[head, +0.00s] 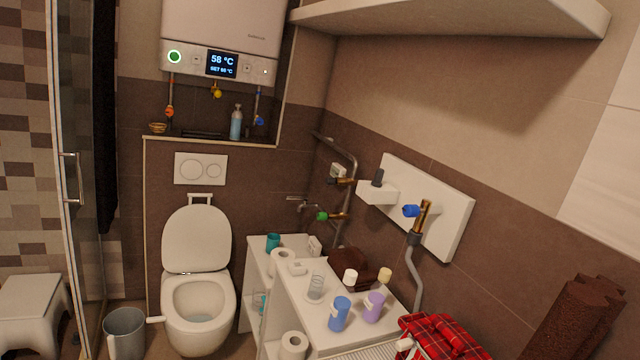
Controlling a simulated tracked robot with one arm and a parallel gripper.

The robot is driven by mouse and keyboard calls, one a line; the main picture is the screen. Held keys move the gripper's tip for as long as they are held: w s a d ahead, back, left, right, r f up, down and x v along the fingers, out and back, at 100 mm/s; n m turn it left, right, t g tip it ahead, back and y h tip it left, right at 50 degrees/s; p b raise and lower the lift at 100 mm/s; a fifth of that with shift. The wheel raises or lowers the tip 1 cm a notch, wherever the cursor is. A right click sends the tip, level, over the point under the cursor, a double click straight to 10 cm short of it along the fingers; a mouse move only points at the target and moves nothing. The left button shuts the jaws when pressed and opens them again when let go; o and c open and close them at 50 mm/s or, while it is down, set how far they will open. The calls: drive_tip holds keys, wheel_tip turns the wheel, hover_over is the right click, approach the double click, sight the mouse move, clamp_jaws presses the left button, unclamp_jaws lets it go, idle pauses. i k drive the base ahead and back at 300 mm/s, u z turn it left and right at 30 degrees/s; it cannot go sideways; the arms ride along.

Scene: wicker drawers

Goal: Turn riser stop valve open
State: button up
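A grey riser pipe (353,170) runs down the wall in the back right corner. A brass valve with a green handle (322,216) sits on a branch from this pipe. Above it is another brass fitting (344,181) with a small white meter-like part (338,170). A brass valve with a blue handle (411,210) is on a white wall panel (455,222) farther right, with a grey hose below. No label shows which is the riser stop valve. Whether these valves are open is too small to tell. My gripper is not in view.
A white shelf unit (258,290) with bottles, a glass and paper rolls stands below the valves. A toilet (198,300) is left of it, with a grey bin (124,332). A boiler (222,30) hangs above. A wall shelf (455,22) juts out overhead.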

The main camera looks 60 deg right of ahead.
sight(321, 217)
drive_tip(key=u, duration=0.05)
drive_tip(key=i, duration=2.4)
drive_tip(key=z, duration=2.7)
